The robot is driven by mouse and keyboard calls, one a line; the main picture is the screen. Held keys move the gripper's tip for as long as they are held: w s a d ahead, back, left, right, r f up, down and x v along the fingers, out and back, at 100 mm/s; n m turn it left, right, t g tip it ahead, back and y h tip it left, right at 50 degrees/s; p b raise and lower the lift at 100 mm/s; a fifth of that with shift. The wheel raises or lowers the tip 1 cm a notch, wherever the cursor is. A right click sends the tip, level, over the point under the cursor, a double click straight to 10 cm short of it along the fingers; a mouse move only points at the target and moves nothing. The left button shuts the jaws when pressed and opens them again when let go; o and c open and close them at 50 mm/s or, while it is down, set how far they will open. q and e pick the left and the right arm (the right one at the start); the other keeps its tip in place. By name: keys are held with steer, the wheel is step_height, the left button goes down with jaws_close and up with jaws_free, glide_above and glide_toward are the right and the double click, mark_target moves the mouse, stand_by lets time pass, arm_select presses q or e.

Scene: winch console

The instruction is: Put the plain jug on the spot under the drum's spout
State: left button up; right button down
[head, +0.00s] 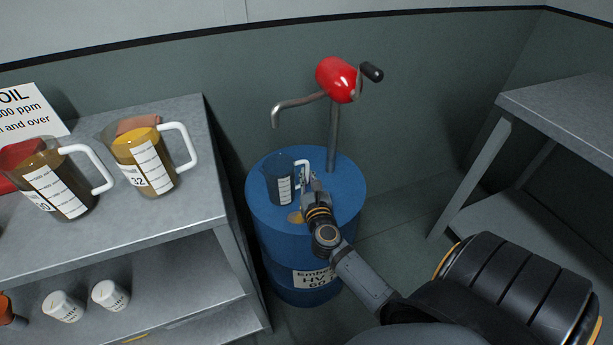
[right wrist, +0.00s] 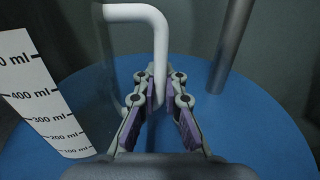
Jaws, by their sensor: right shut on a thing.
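The plain jug (head: 280,188) is clear, looks empty, and has a white scale label and a white handle. It is upright at the left of the blue drum's top (head: 345,190), below the spout (head: 277,118). I cannot tell whether its base touches the drum top. My right gripper (head: 307,183) is shut on the handle, on the jug's right side. The right wrist view shows the handle (right wrist: 140,12) running down between the fingers (right wrist: 160,88), with the scale label (right wrist: 40,95) at left. The marked spot is not clearly visible. My left gripper is not in view.
A red pump (head: 337,78) with a black crank grip (head: 372,71) rises on a pipe behind the jug. A metal shelf (head: 205,205) at left holds two filled jugs (head: 150,165) and, lower down, white pots (head: 110,294). Another bench (head: 565,105) stands at right.

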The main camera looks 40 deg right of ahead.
steer(key=shift+f, duration=0.15)
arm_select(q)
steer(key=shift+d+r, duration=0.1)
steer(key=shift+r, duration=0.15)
arm_select(e)
steer(key=c, duration=1.4)
jaws_free()
steer(key=shift+c, duration=0.2)
steer(key=shift+r, duration=0.3)
steer(key=v, duration=0.3)
steer(key=shift+s+a+f, duration=0.1)
steer(key=shift+s+f, duration=0.2)
steer(key=b+v, duration=0.2)
steer(key=v, duration=0.6)
steer(key=shift+r, duration=0.1)
steer(key=shift+s+r, duration=0.1)
steer(key=shift+s, duration=0.1)
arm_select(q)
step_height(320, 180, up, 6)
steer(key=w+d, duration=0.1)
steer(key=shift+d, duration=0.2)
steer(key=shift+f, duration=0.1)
